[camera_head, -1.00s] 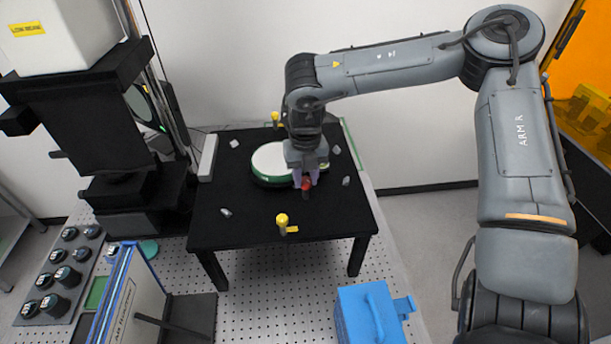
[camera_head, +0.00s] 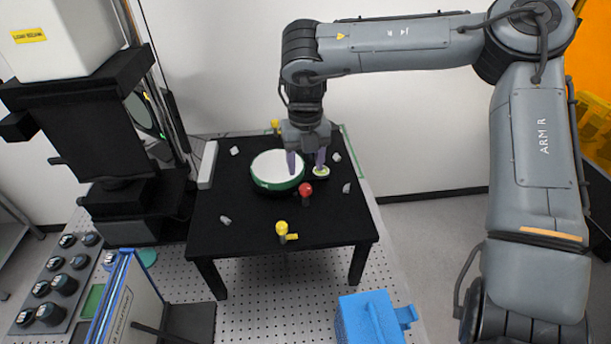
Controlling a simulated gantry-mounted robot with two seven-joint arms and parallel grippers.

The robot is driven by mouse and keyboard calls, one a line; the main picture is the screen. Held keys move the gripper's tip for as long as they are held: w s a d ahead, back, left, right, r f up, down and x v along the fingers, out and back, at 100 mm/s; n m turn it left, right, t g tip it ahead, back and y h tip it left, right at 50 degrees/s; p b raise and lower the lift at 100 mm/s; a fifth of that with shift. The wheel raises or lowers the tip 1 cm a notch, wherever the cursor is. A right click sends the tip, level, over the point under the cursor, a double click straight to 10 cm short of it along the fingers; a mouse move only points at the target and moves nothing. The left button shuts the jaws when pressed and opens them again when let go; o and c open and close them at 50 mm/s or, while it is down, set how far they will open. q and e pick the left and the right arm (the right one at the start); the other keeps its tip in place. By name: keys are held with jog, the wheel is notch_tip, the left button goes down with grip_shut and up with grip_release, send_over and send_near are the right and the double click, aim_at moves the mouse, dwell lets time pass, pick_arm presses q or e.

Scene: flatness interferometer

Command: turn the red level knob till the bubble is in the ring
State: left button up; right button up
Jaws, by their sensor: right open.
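The red level knob (camera_head: 305,189) stands on the black table (camera_head: 235,225), just in front of the round white plate with a green rim (camera_head: 277,170). A small yellow-green round piece, which looks like the bubble level (camera_head: 321,171), sits right of the plate. The bubble and its ring are too small to tell apart. My right gripper (camera_head: 306,170) is open, with its two purple fingers apart, above and behind the red knob and clear of it. My left gripper is not in view.
A yellow knob (camera_head: 282,229) stands at the table's front, another yellow knob (camera_head: 276,126) at the back. Small grey pieces lie around the tabletop. A blue case (camera_head: 370,318) stands front right on the perforated bench. A tall black instrument (camera_head: 95,125) stands at left.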

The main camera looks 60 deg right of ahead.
jog(key=shift+r, duration=1.9)
